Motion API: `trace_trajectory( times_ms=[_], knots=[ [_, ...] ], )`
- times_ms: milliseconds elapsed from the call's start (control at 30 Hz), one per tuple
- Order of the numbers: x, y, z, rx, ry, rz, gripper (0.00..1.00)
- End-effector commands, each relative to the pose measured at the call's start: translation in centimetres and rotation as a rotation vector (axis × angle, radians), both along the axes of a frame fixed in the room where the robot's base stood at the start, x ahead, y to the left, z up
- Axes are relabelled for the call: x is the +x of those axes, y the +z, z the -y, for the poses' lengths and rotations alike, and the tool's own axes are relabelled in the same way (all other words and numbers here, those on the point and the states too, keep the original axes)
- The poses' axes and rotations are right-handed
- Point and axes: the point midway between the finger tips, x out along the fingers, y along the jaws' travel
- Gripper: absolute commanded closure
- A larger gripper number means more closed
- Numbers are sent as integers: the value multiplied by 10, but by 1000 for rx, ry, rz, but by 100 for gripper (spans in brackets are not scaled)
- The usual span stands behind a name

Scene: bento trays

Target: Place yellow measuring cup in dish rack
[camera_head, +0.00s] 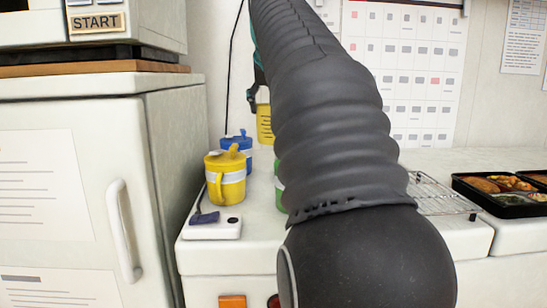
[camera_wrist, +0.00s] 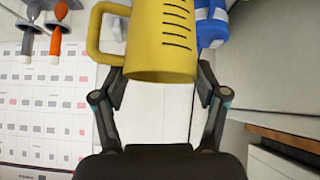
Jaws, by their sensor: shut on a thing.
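The yellow measuring cup (camera_wrist: 160,40) with dark scale lines and a handle on the left is between the fingers of my gripper (camera_wrist: 160,82), which is shut on it. In the head view a part of the cup (camera_head: 265,124) shows left of my arm, above the counter's back; my arm hides the rest of it and most of my gripper. A low wire rack (camera_head: 447,196), the dish rack, lies on the counter right of my arm, which covers its left part.
A green item is mostly hidden behind my arm. A power strip (camera_head: 212,226) lies in front. Bento trays (camera_head: 500,205) are right of the rack. A fridge (camera_head: 80,190) stands left.

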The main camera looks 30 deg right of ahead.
Motion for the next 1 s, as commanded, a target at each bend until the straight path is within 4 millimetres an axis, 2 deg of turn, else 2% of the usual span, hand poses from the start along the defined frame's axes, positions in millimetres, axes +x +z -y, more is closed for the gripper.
trace_trajectory(
  times_ms=[300, 567, 800, 1000],
  knots=[
    [-1, -64, 0, 1, 0, -2, 77],
    [0, -84, 0, 0, 0, -1, 77],
    [0, -116, 0, 0, 1, -1, 77],
    [0, -121, 0, -1, 1, 0, 77]
  ],
)
